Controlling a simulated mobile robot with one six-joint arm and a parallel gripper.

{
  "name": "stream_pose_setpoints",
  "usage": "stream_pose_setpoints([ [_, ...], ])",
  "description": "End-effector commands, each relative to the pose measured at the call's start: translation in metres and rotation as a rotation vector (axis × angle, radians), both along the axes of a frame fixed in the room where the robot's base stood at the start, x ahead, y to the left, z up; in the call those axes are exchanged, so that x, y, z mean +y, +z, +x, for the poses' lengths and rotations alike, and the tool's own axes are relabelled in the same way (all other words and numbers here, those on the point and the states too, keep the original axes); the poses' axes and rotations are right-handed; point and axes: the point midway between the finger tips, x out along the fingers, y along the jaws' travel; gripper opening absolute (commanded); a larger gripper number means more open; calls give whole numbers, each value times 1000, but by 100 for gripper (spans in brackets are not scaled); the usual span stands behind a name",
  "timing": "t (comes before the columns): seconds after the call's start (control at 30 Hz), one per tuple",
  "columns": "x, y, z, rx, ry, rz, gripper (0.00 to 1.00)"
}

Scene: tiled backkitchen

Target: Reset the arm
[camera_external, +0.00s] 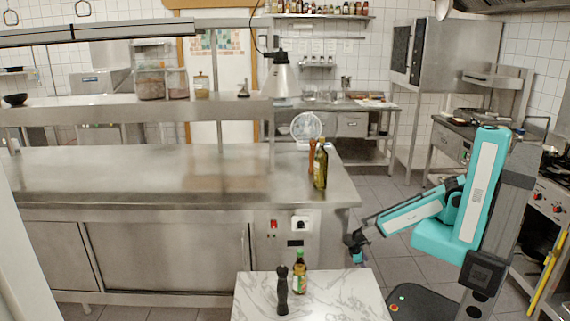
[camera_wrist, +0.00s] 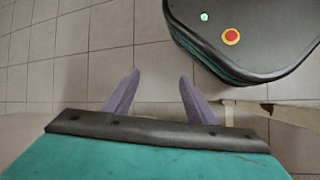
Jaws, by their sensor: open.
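My arm is at the right in the external view, teal and white, bent down to the left from my column. My gripper (camera_external: 354,250) hangs low by the right end of the steel counter, just above the far right corner of the marble table. In the wrist view my gripper (camera_wrist: 157,92) points at the tiled floor. Its two purple fingers are apart, with only floor tiles between them. It is empty. My dark base with a red button shows at the top right of the wrist view.
A marble-topped table (camera_external: 341,298) holds a black pepper mill (camera_external: 282,292) and a small bottle (camera_external: 299,273). The steel counter (camera_external: 120,176) carries an oil bottle (camera_external: 320,166) and a wooden mill (camera_external: 312,157) near its right end. A stove (camera_external: 546,205) stands at far right. Floor behind my arm is clear.

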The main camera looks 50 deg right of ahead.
Motion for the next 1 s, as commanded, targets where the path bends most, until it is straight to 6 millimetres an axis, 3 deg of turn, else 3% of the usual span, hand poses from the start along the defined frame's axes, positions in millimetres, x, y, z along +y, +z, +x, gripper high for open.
stream_pose_setpoints([
  [0.03,-10,-13,-12,13,-47,21,51],
  [0.23,-30,-43,-50,51,-219,109,51],
  [0.6,-45,-84,-110,90,-533,265,51],
  [1.0,-44,-91,-123,92,-627,313,51],
])
